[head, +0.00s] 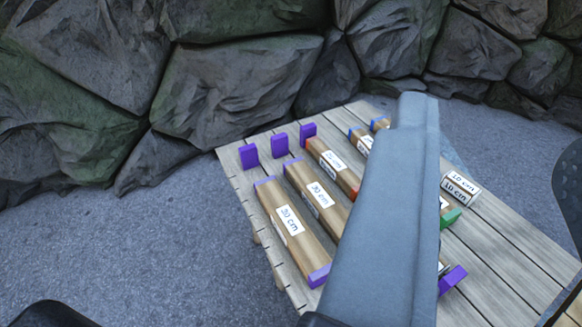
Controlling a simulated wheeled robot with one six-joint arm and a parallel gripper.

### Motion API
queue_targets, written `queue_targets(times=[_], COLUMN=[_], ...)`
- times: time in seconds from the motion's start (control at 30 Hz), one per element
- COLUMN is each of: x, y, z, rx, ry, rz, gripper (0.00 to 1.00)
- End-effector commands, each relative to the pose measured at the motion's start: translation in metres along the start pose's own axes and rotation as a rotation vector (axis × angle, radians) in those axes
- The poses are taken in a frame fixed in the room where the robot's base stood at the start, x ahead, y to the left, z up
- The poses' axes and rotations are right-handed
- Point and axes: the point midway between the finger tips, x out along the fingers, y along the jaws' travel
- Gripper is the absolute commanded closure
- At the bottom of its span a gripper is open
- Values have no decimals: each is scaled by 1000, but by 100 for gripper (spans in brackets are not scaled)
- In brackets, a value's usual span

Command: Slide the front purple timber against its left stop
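The nearest purple-ended timber (283,220), labelled 30 cm, lies lengthwise on the slatted table. Its far end points at an upright purple block (248,156), with a short gap of bare slats between them. A second purple-ended timber (313,190) lies beside it, with another purple block (279,143) beyond its far end. A large grey-blue part, apparently my arm, covers the middle right and hides the near ends of some timbers. No gripper fingertips can be made out.
The slatted table (233,172) also holds a red-ended timber (332,166), a purple block (307,131), blue-ended pieces (361,138), a purple piece (452,280) and small 10 cm blocks (460,187). A stone wall (240,80) stands behind. Grey ground lies left.

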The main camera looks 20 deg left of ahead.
Motion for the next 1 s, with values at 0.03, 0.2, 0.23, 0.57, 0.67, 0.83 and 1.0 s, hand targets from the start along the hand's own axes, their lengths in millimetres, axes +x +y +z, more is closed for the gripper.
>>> queue_targets(times=[0.03,0.2,0.23,0.57,0.67,0.83,1.0], x=[0,4,7,83,108,147,180], y=[0,-1,-1,-23,-33,-53,-77], z=[0,2,3,50,69,106,146], rx=[0,-6,-9,-131,-180,-261,-339], ry=[0,-13,-22,-278,-370,-520,-664], rz=[0,-3,-5,-85,-127,-214,-321], gripper=[64,36,30,20,20,20,20])
